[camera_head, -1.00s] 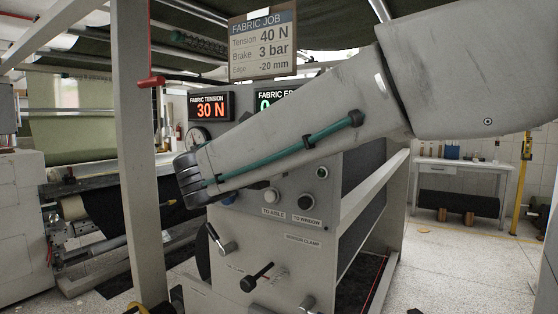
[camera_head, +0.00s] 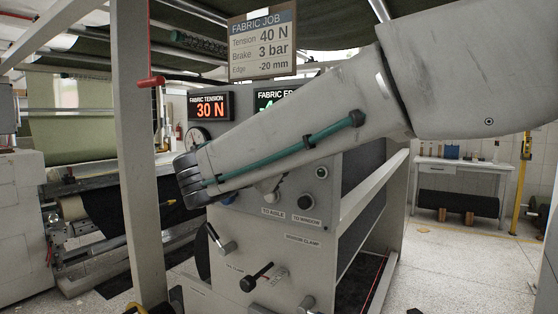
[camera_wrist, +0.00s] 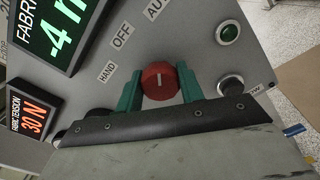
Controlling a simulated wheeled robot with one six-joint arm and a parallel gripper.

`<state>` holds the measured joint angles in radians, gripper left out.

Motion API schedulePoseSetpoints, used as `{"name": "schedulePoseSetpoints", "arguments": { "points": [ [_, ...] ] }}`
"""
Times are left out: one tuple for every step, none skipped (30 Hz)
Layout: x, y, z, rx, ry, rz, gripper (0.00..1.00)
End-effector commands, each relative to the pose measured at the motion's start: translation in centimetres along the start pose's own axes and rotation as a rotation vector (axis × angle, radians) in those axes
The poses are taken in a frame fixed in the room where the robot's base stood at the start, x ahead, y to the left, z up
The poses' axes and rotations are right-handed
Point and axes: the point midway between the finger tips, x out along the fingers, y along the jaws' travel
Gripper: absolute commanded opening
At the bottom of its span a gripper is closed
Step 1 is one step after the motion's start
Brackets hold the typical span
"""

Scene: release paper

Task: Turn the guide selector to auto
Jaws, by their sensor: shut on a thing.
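The guide selector is a red round knob (camera_wrist: 160,78) with a white mark, on a grey panel in the wrist view. The white mark stands about upright in the picture, roughly in line with the AUTO label. My gripper (camera_wrist: 160,86) is shut on the knob, one green finger on each side. In the head view my arm hides the knob and the gripper.
A green lamp (camera_wrist: 229,33) and a black button (camera_wrist: 231,85) sit right of the knob. A fabric edge display (camera_wrist: 66,26) reads -4 and a tension display (camera_head: 210,106) reads 30 N. A job card (camera_head: 263,46) hangs above. A clamp lever (camera_head: 257,277) sticks out below.

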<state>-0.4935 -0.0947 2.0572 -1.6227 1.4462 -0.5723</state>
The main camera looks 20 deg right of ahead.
Motion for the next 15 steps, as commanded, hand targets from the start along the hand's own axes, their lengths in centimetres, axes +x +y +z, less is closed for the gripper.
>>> {"name": "schedulePoseSetpoints", "arguments": {
  "points": [
    [-0.03, -0.02, -0.06, 0.012, 0.001, 0.000, 0.15],
    [-0.03, -0.02, -0.06, 0.018, 0.001, 0.000, 0.15],
    [-0.03, -0.02, -0.06, 0.024, 0.001, 0.000, 0.15],
    [-0.03, -0.03, -0.07, 0.028, 0.001, 0.000, 0.15],
    [-0.03, -0.03, -0.07, 0.032, 0.001, 0.000, 0.15],
    [-0.03, -0.03, -0.07, 0.036, 0.001, 0.000, 0.15],
    [-0.03, -0.03, -0.07, 0.038, 0.001, 0.000, 0.15],
    [-0.03, -0.03, -0.07, 0.039, 0.001, 0.000, 0.15],
    [-0.02, -0.03, -0.07, 0.040, 0.001, 0.000, 0.15],
    [-0.02, -0.03, -0.07, 0.041, 0.001, 0.000, 0.15],
    [-0.02, -0.03, -0.06, 0.041, 0.001, 0.000, 0.15],
    [-0.02, -0.03, -0.06, 0.041, 0.001, 0.000, 0.15],
    [-0.02, -0.04, -0.06, 0.041, 0.001, 0.000, 0.15],
    [-0.02, -0.04, -0.06, 0.041, 0.001, 0.000, 0.15],
    [-0.02, -0.04, -0.06, 0.041, 0.001, 0.000, 0.15]
  ]
}}
